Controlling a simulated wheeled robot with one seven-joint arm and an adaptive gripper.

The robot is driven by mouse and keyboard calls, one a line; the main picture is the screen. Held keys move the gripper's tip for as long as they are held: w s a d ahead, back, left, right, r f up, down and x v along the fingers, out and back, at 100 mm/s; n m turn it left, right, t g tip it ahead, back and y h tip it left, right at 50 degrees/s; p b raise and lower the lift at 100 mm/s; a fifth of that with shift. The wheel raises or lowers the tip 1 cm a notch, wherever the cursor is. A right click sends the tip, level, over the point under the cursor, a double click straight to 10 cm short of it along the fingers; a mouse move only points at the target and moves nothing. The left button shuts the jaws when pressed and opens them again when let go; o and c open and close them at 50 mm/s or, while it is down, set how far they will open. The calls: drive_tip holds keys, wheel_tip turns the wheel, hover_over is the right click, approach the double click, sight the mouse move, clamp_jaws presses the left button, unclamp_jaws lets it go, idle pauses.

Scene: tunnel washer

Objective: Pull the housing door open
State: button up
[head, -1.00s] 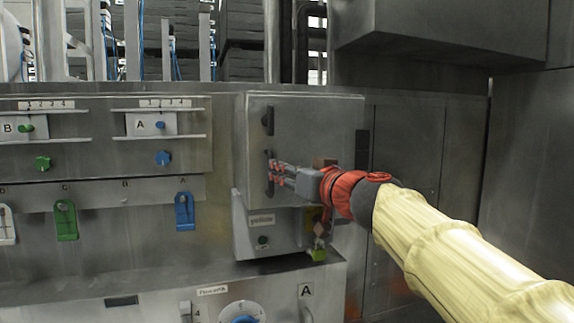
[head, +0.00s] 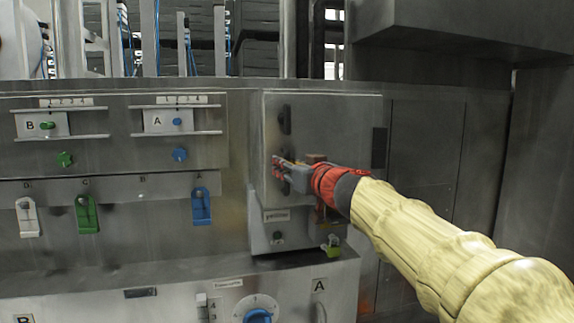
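The housing door (head: 340,125) is the grey metal front of a box on the washer's panel, in the middle of the head view. It looks closed, with no visible gap. A black latch (head: 285,120) sits near its upper left edge.
Left of the box is a panel with a green knob (head: 65,159), a blue knob (head: 180,154) and hanging tags. A lower console with a blue dial (head: 258,316) juts out below. A grey overhang (head: 460,45) is at upper right.

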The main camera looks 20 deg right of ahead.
drive_tip(key=shift+c, duration=0.5)
clamp_jaws()
idle(0.3)
